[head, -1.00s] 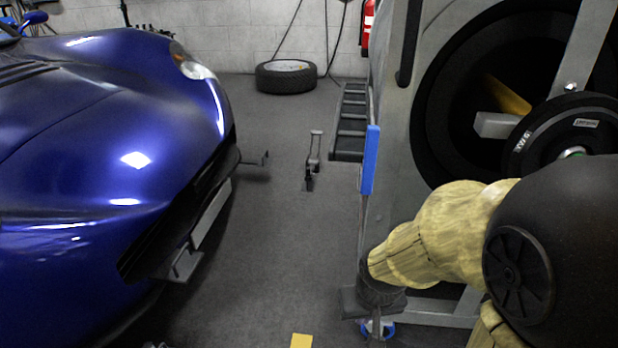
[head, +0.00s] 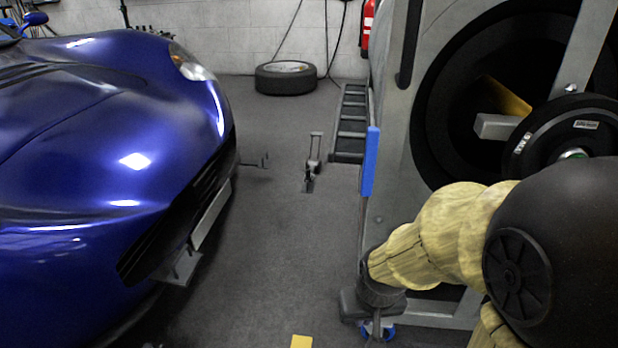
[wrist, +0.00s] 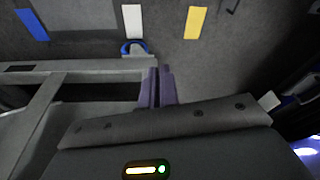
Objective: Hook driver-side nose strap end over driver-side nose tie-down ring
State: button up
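My gripper (wrist: 158,88) points down toward the floor in the wrist view. Its two purple fingers stand side by side with almost no gap, and I see nothing between them. In the head view my gripper (head: 375,328) is low, by the foot of the grey machine frame and well right of the blue car (head: 110,150). A small bracket with upright pegs (head: 183,267) sticks out under the car's nose, and a similar bracket (head: 256,162) is farther back. A small metal fitting (head: 308,184) stands on the floor. I cannot clearly make out a strap end or a tie-down ring.
The grey machine frame (head: 395,150) with its large round hub stands right of the aisle. A blue caster (wrist: 133,47) is close by my fingers. A loose tyre (head: 286,78) lies at the back wall. The floor between car and frame is mostly clear.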

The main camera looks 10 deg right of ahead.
jog(key=o, duration=0.3)
jog(key=shift+r, duration=0.15)
jog(key=o, duration=0.4)
jog(key=w+r+p+v, duration=0.1)
jog(key=w+p+v, duration=0.4)
jog(key=p+v, duration=1.7)
jog(key=w+r+p+v, duration=0.1)
jog(key=w+p+v, duration=0.4)
jog(key=p+v, duration=1.8)
jog(key=w+r+p+v, duration=0.1)
jog(key=w+p+v, duration=0.4)
jog(key=p+v, duration=1.8)
jog(key=shift+w+r+p, duration=0.15)
jog(key=shift+r+p, duration=0.25)
jog(key=shift+p, duration=0.8)
jog(key=shift+c, duration=0.2)
jog(key=shift+f, duration=0.15)
jog(key=shift+a, duration=0.1)
